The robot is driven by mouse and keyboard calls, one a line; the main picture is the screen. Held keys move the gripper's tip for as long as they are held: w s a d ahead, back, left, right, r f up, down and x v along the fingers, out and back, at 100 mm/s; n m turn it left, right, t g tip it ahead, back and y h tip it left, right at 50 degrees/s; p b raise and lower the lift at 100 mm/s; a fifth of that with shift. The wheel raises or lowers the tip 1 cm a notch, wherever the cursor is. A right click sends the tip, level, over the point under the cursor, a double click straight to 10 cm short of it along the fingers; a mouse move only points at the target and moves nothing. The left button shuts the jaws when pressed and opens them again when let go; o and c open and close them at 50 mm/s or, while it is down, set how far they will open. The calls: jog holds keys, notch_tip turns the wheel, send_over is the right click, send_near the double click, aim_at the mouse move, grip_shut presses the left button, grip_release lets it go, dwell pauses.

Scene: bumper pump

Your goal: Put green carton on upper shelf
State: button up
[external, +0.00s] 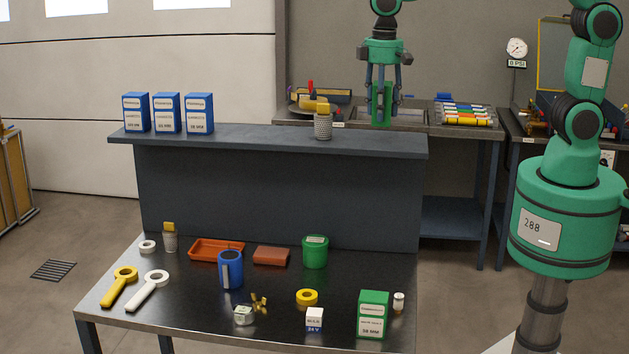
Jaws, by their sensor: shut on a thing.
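My gripper (381,88) is shut on a green carton (381,112), which hangs upright between the fingers. The held carton is at the right part of the upper shelf (270,141), with its lower end near the shelf's back edge. I cannot tell whether it touches the shelf. A second green carton (372,316) with a white label stands upright on the lower table, at its front right.
Three blue cartons (168,113) stand at the shelf's left end. A yellow-capped grey bottle (323,126) stands left of my gripper. The shelf between them is clear. The lower table holds a blue mug (230,270), green canister (315,253) and several small parts.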

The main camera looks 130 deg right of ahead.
jog(key=w+d, duration=0.2)
jog(key=w, duration=0.1)
jog(key=w+d, duration=0.2)
jog(key=shift+w+f+p, duration=0.1)
jog(key=shift+f+p, duration=0.2)
jog(key=shift+p, duration=0.05)
jog(key=shift+a, duration=0.1)
jog(key=shift+f+p, duration=0.3)
jog(key=shift+f, duration=1.45)
jog(key=shift+f, duration=0.15)
jog(key=o, duration=1.3)
jog(key=shift+c, duration=0.2)
notch_tip(320, 180, up, 12)
jog(key=b, duration=0.1)
